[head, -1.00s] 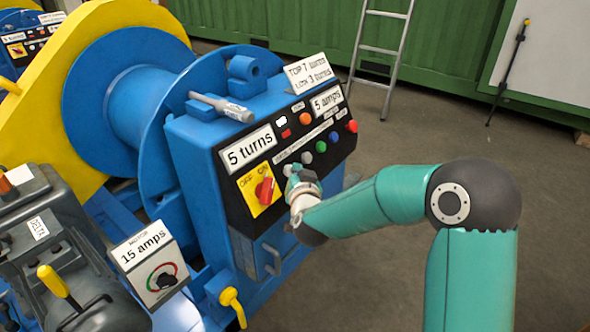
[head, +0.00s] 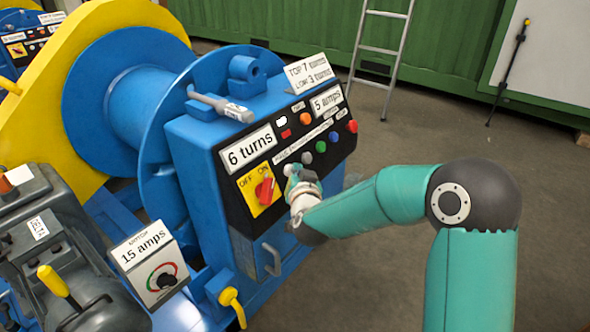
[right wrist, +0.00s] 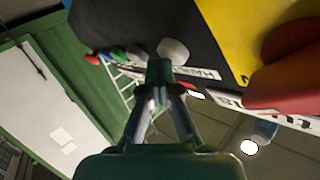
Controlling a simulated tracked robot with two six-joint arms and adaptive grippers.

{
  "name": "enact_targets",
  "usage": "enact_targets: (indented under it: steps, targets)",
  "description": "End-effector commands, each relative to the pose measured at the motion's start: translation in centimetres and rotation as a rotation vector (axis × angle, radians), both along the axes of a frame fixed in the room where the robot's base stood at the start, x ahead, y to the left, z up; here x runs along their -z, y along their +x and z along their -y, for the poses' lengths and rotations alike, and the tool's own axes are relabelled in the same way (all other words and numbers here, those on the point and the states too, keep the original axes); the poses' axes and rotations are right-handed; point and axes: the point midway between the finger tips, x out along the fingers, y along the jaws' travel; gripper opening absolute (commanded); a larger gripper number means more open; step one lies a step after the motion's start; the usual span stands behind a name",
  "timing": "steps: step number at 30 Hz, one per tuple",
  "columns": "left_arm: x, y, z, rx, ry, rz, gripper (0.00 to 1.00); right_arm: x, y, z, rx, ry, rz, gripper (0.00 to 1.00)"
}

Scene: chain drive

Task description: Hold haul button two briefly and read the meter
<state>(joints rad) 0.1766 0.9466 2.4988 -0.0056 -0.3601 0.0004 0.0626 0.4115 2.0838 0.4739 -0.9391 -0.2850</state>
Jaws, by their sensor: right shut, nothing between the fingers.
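The blue control box has a black panel (head: 238,206) with a row of round buttons: red (head: 352,126), blue (head: 332,137), green (head: 320,147) and grey (head: 307,157). My right gripper (head: 290,170) is shut and empty, with its tips at the lower-left end of this row. In the right wrist view the tips (right wrist: 159,70) meet or nearly meet a pale round button (right wrist: 172,50); contact is unclear. The turns meter (head: 247,152) reads 6 turns, and the amps meter (head: 326,101) reads 5 amps. My left gripper is out of view.
A red switch (head: 265,190) on a yellow OFF/ON plate sits left of my gripper. A grey tool (head: 220,106) lies on top of the box beside a sign (head: 308,72). A motor meter (head: 145,246) reads 15 amps. Open floor lies to the right.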

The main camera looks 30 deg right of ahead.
Motion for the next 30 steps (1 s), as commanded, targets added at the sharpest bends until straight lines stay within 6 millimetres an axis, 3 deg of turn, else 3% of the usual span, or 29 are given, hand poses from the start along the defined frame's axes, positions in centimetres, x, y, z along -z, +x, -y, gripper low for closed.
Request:
enact_targets:
  steps: [25,30]
  targets:
    - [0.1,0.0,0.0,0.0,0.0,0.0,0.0,-0.9,-1.7,0.7,0.0,0.0,0.0,0.0]
    - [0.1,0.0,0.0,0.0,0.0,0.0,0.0,-1.6,-2.8,1.2,0.002,0.0,0.002,0.0]
